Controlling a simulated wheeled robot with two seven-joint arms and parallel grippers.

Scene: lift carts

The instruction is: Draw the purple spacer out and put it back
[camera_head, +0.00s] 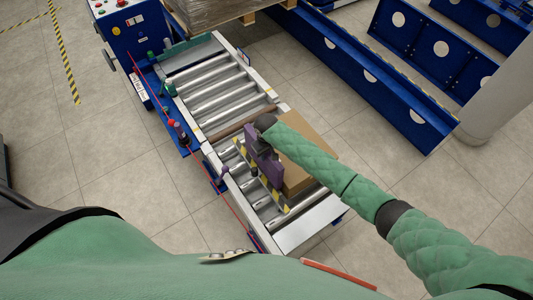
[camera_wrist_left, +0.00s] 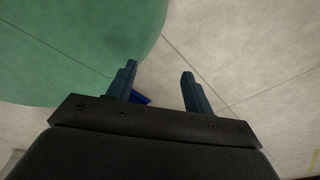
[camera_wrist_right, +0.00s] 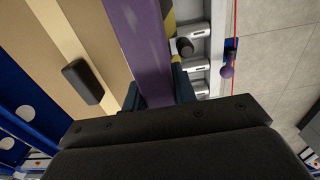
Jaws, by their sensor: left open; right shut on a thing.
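The purple spacer (camera_head: 265,165) is a flat upright piece beside the left face of a cardboard box (camera_head: 318,145) on the roller conveyor. My right gripper (camera_head: 260,132) is shut on its upper part. In the right wrist view the purple spacer (camera_wrist_right: 143,45) runs between the two fingers, with the cardboard box (camera_wrist_right: 95,25) to its left. A yellow-and-black striped bar (camera_head: 243,152) lies along its other side; I cannot tell whether they touch. The spacer's lower edge is hidden. My left gripper (camera_wrist_left: 160,76) is open and empty above the floor, outside the head view.
The roller conveyor (camera_head: 212,90) continues to a blue lift cart (camera_head: 135,35) at the back left. A red line runs along its left side, past a small purple knob (camera_wrist_right: 227,71). Blue steel beams (camera_head: 350,70) and a round pillar (camera_head: 500,95) stand right.

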